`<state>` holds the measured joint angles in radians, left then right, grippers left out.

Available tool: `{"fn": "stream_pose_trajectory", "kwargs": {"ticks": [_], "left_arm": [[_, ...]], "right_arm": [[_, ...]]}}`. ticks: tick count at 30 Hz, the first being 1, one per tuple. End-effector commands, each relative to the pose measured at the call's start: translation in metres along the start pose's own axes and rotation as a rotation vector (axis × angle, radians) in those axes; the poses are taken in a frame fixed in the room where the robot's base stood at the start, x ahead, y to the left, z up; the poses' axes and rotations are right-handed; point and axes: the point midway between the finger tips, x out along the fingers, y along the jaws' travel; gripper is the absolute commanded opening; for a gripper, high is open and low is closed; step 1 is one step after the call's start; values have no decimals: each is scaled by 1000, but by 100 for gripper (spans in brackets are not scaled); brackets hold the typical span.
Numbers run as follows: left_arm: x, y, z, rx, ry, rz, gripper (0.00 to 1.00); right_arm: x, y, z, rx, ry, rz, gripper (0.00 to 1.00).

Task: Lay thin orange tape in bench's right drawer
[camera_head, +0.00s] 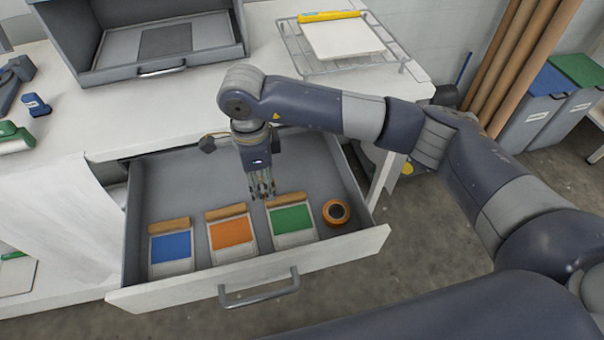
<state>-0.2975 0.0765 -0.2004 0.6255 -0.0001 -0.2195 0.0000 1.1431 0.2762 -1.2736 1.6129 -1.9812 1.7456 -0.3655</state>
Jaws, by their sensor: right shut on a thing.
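My right gripper (262,188) points down into the open right drawer (150,203) of the bench, left of an orange tape roll. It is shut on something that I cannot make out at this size. The orange tape roll (337,212) has a dark core and lies flat at the drawer's right end, apart from the gripper. The fingertips are close to the brown top strip of a green-faced packet (292,219). My left gripper is not in view.
A blue packet (171,247) and an orange packet (232,233) lie left of the green one. The drawer front has a metal handle (259,291). On the bench (215,98) stand a grey open box (160,40) and a wire rack (345,45).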

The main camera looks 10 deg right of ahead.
Motion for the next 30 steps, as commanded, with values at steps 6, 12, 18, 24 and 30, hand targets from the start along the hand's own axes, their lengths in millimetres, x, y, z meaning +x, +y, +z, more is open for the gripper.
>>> {"fn": "stream_pose_trajectory", "kwargs": {"ticks": [6, 12, 18, 24, 30], "left_arm": [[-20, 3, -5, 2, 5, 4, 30], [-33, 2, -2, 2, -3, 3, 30], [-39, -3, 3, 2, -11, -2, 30], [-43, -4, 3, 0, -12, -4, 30], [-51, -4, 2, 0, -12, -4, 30]], "right_arm": [[2, -9, -60, 7, 2, 2, 27], [6, -17, -110, 4, 2, 2, 27], [11, -23, -139, 1, 0, 1, 27], [21, -22, -142, -2, 0, 3, 27], [46, -22, -142, -1, 0, 3, 27]]}}
